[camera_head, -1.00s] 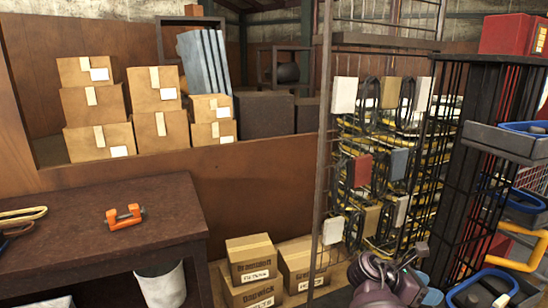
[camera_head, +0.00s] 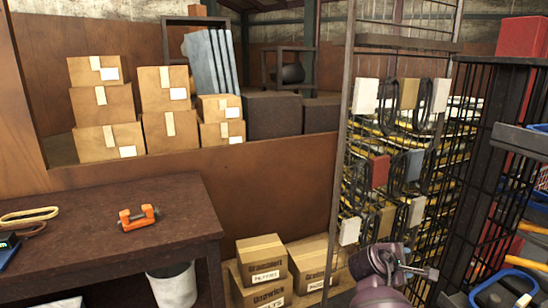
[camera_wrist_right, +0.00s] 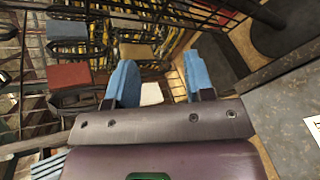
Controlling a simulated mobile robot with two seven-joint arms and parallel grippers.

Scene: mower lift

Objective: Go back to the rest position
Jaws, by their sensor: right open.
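My right gripper (camera_head: 424,272) is low at the right of the head view, at the end of my purple-grey arm, in front of the wire rack (camera_head: 343,150). In the right wrist view its two blue fingers (camera_wrist_right: 160,82) stand wide apart with nothing between them. Beyond them the wrist view shows the rack's hanging cards and the floor. My left gripper is not in view.
A dark table (camera_head: 95,240) at left bears an orange tool (camera_head: 138,217). Cardboard boxes (camera_head: 262,262) stand on the floor beside it. More boxes (camera_head: 105,105) sit on a ledge behind. A dark shelf (camera_head: 490,180) with blue-rimmed baskets is close at right.

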